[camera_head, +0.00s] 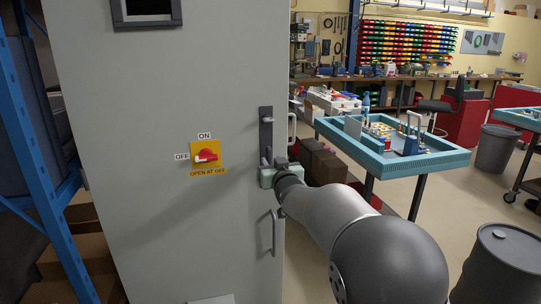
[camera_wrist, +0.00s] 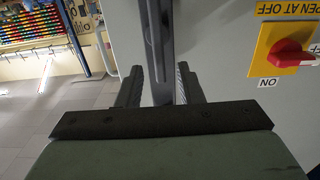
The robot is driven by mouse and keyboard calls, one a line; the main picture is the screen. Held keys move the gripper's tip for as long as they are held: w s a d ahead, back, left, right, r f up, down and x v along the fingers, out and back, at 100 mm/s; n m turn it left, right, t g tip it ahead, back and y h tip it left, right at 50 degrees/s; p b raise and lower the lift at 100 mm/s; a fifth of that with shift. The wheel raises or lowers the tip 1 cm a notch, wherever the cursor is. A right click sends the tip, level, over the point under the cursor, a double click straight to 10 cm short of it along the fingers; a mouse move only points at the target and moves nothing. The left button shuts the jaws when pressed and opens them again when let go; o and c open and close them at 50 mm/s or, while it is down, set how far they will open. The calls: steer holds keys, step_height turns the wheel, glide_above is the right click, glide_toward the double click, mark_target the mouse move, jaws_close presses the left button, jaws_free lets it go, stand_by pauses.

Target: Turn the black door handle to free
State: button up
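The black door handle (camera_head: 265,128) is a dark upright lever on the right edge of a grey cabinet door (camera_head: 130,120). My gripper (camera_head: 267,160) is at its lower end in the head view. In the wrist view the handle (camera_wrist: 160,35) runs down between the two fingers of my gripper (camera_wrist: 160,85). The fingers stand apart, one on each side. A gap shows beside the left finger; the right finger is close to the handle, and contact is unclear. The handle's lower part is partly hidden by my gripper.
A red rotary switch on a yellow plate (camera_head: 206,155) sits left of the handle. A grey pull bar (camera_head: 274,232) is below. A blue-rimmed table (camera_head: 440,162) stands to the right, and a blue rack (camera_head: 35,140) to the left.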

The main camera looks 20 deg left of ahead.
mark_target(270, 158)
steer(key=shift+x, duration=1.75)
jaws_close()
